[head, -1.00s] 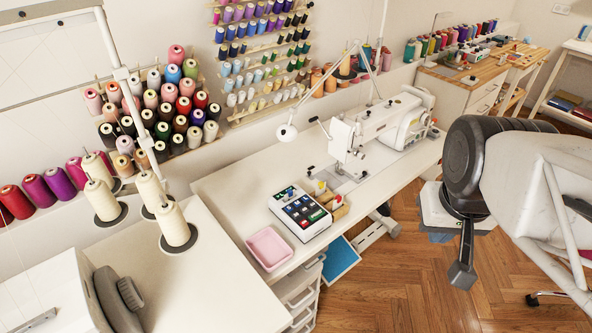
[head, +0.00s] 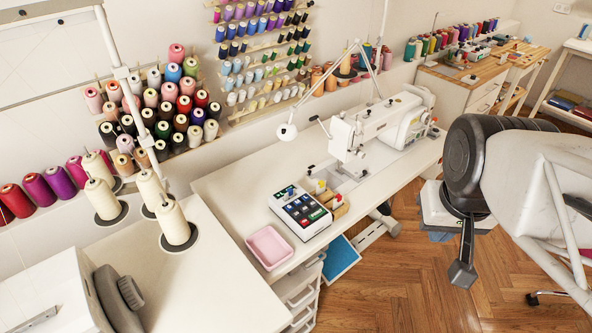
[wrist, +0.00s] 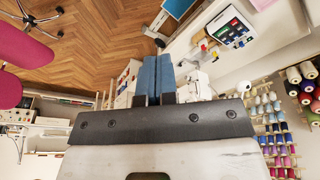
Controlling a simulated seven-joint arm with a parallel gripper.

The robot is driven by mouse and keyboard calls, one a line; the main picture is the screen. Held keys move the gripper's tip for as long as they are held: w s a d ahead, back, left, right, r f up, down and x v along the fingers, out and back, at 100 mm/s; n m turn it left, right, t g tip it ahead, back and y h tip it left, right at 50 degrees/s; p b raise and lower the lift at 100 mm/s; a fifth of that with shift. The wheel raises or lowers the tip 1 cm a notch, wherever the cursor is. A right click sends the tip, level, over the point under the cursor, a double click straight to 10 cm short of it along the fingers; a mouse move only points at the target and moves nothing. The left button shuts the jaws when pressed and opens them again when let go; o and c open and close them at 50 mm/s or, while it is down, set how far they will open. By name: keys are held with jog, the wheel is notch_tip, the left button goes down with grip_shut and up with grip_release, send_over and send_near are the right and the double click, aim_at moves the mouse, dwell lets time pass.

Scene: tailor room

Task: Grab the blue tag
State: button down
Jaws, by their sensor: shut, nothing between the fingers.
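A white box (head: 285,189) on the sewing table holds several small coloured pieces, among them blue, red and green ones. It also shows at the upper right of the wrist view (wrist: 217,39). A blue piece (wrist: 235,22) lies in it there; it is too small to tell whether it is the blue tag. My gripper (wrist: 157,60) shows in the wrist view with its two blue fingers together and nothing between them. It is apart from the box, which lies up and to the right of the fingertips in that view.
A pink tray (head: 268,246) stands beside the box. A white sewing machine (head: 385,127) and small spools (head: 325,196) stand close on its other side. A lamp (head: 287,131) hangs over the table. Cream thread cones (head: 173,224) stand at left. Open floor (head: 400,285) lies in front.

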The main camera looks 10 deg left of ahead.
jog(key=c, duration=1.3)
grip_release()
jog(key=w+a+f+m+t+y, duration=0.1)
jog(key=w+a+f+m+t, duration=0.2)
jog(key=w+a, duration=1)
jog(key=w+a+f+m+t+y, duration=0.1)
jog(key=w+a+f+t, duration=0.3)
jog(key=w+a, duration=1)
jog(key=w+a+f+m+t+h, duration=0.25)
jog(key=w+f+h, duration=0.25)
jog(key=w+f, duration=0.35)
jog(key=shift+s+a+f+m+g+h, duration=0.5)
jog(key=shift+s+f+h, duration=0.5)
jog(key=shift+f, duration=0.85)
jog(key=shift+s+a+f+m+g+h, duration=0.3)
jog(key=shift+s+a+f+h, duration=0.7)
jog(key=shift+f, duration=0.8)
jog(key=shift+s+a+f+m+g+h, duration=0.4)
jog(key=shift+s+f+h, duration=0.35)
jog(key=shift+f+h, duration=0.8)
